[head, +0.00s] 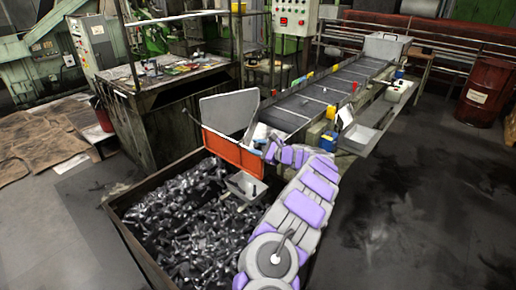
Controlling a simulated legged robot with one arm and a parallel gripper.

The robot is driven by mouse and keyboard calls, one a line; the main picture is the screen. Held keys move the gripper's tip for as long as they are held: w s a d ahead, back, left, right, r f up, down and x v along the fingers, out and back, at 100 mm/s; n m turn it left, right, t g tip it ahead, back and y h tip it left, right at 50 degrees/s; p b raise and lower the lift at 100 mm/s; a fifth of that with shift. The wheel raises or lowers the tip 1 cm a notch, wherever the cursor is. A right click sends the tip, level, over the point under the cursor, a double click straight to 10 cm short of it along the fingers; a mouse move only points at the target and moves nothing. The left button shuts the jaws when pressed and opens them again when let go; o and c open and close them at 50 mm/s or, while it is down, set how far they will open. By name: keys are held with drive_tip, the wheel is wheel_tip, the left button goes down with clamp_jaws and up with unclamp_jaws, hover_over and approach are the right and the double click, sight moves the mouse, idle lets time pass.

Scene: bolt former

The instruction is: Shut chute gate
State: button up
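A grey flat plate (229,112) stands raised and tilted at the near end of the conveyor (325,95). An orange panel (234,153) sits directly below it, above the bolt bin. I take these for the chute gate parts, but cannot tell which one is the gate. My grey and purple arm reaches up from the bottom and bends left at the conveyor's end. My gripper (262,144) is at the right end of the orange panel, close to the grey plate. Its fingers are too small and partly hidden to tell open from shut, or whether they touch anything.
A large open bin (137,245) full of dark bolts lies below the panel, with a small metal scoop-like piece (247,186) at its edge. A cluttered workbench (170,95) stands left. A metal side tray (357,138) is right of the conveyor. Floor is clear at right.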

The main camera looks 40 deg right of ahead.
drive_tip(key=shift+o, duration=0.9)
drive_tip(key=shift+a, duration=0.15)
drive_tip(key=shift+s, duration=0.1)
drive_tip(key=p+v, duration=0.3)
drive_tip(key=v, duration=1.4)
